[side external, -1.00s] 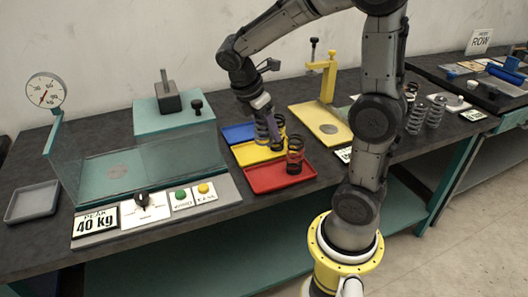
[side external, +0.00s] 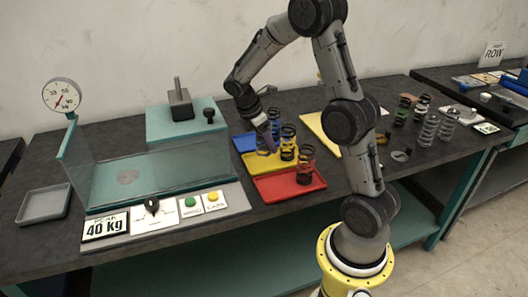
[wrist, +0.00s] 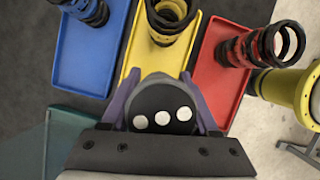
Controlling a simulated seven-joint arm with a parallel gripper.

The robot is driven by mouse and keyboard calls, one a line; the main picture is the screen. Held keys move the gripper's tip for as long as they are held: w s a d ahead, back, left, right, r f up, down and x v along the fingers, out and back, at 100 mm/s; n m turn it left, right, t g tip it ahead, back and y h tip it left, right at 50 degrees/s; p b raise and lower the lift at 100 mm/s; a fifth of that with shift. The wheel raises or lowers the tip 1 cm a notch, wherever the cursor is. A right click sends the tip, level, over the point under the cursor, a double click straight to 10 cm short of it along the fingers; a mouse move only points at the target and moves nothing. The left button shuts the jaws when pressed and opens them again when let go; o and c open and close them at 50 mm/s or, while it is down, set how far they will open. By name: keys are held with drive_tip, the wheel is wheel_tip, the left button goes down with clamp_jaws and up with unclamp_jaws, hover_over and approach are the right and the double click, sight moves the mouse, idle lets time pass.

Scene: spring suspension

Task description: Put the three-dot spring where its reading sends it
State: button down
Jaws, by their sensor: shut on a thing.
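My gripper (wrist: 163,115) is shut on the three-dot spring (wrist: 163,108), whose black top with three white dots faces the wrist camera. The blue tray (side external: 244,143) and red tray (side external: 285,187) lie on either side. Each tray has a dark spring: on blue (side external: 274,118), on yellow (side external: 288,142) and on red (side external: 305,165).
A clear-walled press (side external: 130,178) with a dial (side external: 63,95) stands left, with a "40 kg" peak display (side external: 106,226) in front. A grey tray (side external: 44,203) lies far left. Several springs (side external: 429,128) stand on the right, behind my arm.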

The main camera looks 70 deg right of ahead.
sight(264, 151)
drive_tip(key=shift+w+d+f, duration=0.3)
drive_tip(key=shift+w+f, duration=0.25)
drive_tip(key=shift+f, duration=0.1)
drive_tip(key=shift+w+f, duration=0.1)
drive_tip(key=shift+f, duration=1.55)
drive_tip(key=shift+c, duration=0.7)
unclamp_jaws()
drive_tip(key=shift+f, duration=0.15)
drive_tip(key=v, duration=1.2)
drive_tip(key=s+a+r+m+t+y, duration=0.1)
drive_tip(key=s+a+r+m+t, duration=0.35)
drive_tip(key=s+a+r, duration=0.45)
drive_tip(key=s+a+f+m+t+y, duration=0.1)
drive_tip(key=s+a+m+t+y, duration=0.1)
drive_tip(key=s+a+m, duration=0.4)
drive_tip(key=s+a+t, duration=0.1)
drive_tip(key=s+a, duration=0.2)
drive_tip(key=s, duration=0.1)
drive_tip(key=shift+s+a+f+m+t+y, duration=0.2)
drive_tip(key=shift+f+m+t+y, duration=0.05)
drive_tip(key=shift+m+t+y, duration=0.15)
